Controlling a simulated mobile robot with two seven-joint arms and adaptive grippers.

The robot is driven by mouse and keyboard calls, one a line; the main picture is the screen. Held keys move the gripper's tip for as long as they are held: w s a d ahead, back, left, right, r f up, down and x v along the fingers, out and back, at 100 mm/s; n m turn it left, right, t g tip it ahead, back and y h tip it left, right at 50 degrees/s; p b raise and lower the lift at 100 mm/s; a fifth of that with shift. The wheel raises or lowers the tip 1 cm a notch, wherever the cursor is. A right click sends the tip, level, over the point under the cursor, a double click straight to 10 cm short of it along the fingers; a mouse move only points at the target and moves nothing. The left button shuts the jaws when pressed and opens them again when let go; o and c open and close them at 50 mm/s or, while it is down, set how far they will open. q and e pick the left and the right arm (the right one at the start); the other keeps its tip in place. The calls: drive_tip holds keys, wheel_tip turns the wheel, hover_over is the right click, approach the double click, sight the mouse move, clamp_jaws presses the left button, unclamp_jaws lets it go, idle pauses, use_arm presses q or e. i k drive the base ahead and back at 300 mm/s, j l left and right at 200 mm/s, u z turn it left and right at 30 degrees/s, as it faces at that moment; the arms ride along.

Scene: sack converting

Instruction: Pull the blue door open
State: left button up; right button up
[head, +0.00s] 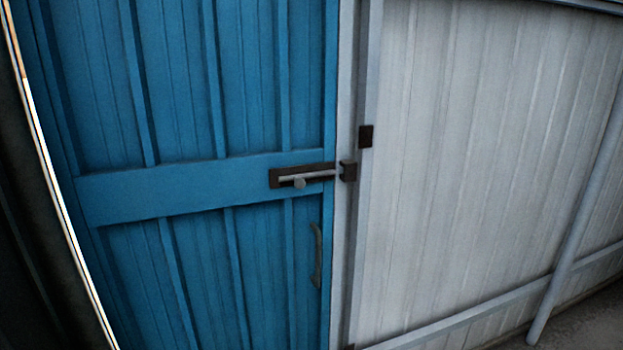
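The blue door (180,195) fills the left half of the head view and looks closed against a pale grey post (345,100). A dark slide bolt (300,178) with a grey rod and round knob sits on the door's horizontal rail. The rod reaches right toward a dark keeper (348,171) on the post; whether its tip is inside cannot be told for sure. A dark vertical pull handle (317,256) is mounted lower, near the door's right edge. Neither of my grippers shows in this view.
A pale ribbed metal wall (480,150) stands right of the post, with a diagonal brace (580,210) and a bottom rail (450,317). A small dark block (366,136) is on the post side. Bare floor (590,325) shows at bottom right. A bright strip runs along the left.

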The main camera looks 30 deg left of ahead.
sight(170, 128)
drive_tip(key=u, duration=1.5)
